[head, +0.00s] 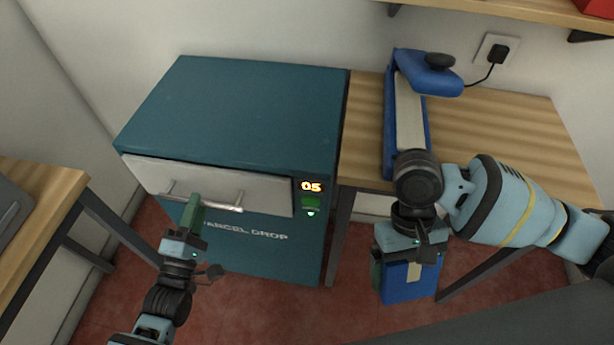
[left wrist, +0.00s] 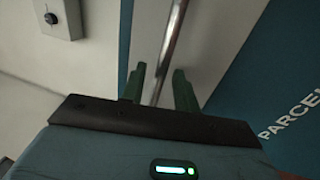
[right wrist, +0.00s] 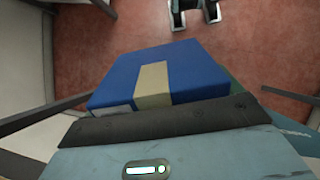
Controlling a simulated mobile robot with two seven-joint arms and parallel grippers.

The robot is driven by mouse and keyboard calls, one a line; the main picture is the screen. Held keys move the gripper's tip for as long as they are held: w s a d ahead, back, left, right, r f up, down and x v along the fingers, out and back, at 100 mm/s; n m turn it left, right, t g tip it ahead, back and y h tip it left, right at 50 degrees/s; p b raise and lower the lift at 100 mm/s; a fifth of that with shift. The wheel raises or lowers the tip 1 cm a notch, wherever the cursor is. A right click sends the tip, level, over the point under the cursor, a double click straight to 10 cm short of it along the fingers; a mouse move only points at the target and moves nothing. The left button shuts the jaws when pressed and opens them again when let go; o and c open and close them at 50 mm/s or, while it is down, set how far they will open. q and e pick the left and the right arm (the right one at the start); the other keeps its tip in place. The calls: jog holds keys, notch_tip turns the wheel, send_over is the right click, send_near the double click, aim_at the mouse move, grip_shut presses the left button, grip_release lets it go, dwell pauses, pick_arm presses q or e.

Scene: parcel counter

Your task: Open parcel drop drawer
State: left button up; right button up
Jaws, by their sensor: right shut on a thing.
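The teal parcel drop cabinet (head: 250,110) has a pale drawer front (head: 268,192) with a metal bar handle (head: 228,206). The drawer front sits close against the cabinet; I see no clear gap. My left gripper (head: 193,209) is at the handle's left half. In the left wrist view its green fingers (left wrist: 159,88) stand apart, one on each side of the handle bar (left wrist: 171,45). My right gripper (head: 411,258) is shut on a blue box with a beige stripe (head: 408,285), held low in front of the right table. The box also shows in the right wrist view (right wrist: 195,72).
A lit display (head: 311,187) reads 05 beside the drawer, above a green light. A blue device (head: 391,130) stands on the wooden table (head: 490,130) at right. Another wooden table (head: 40,190) stands at left. Red floor (head: 250,310) lies open in front of the cabinet.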

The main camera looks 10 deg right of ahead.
pick_arm(q)
jog(key=shift+x, duration=0.8)
jog(key=shift+c, duration=0.2)
grip_shut()
